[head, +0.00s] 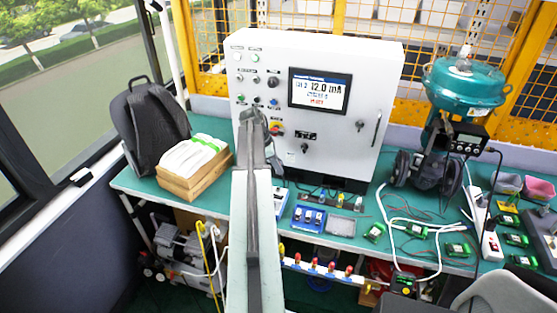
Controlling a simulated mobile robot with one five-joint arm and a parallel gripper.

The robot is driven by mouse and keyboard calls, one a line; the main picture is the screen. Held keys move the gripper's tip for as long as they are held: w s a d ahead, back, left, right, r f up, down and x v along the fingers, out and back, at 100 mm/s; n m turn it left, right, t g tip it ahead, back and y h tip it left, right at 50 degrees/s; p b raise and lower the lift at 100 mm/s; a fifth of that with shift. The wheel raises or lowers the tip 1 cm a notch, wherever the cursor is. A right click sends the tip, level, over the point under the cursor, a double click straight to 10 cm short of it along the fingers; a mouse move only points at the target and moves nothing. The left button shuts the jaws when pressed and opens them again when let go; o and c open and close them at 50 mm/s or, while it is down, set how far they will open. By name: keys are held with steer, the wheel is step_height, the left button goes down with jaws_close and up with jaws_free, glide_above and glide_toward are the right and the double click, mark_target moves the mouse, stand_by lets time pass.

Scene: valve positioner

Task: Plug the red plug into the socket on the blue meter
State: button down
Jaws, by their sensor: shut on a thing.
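My gripper (253,117) is raised in front of the grey control cabinet (345,135), near its left-hand knobs. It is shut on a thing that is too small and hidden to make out. No red plug can be told apart at the jaws. A small blue and white device (280,199) stands on the bench right beside my arm, partly hidden by it; it may be the blue meter, but its socket cannot be made out.
The green bench (205,209) carries a black backpack (150,125) and a wooden box (192,182) at left. A teal valve actuator (463,85), white cables and several green terminal blocks (415,230) are at right. A grey tray (341,226) lies right of centre.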

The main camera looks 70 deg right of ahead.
steer(key=shift+f+b, duration=4)
steer(key=shift+f+b, duration=0.6)
steer(key=shift+b, duration=0.05)
steer(key=c, duration=1.2)
jaws_free()
steer(key=shift+c, duration=0.2)
steer(key=o, duration=0.3)
steer(key=shift+r, duration=0.1)
steer(key=p+v, duration=0.6)
steer(key=shift+w+a+r, duration=0.1)
steer(key=shift+w+r, duration=0.1)
steer(key=shift+r, duration=0.2)
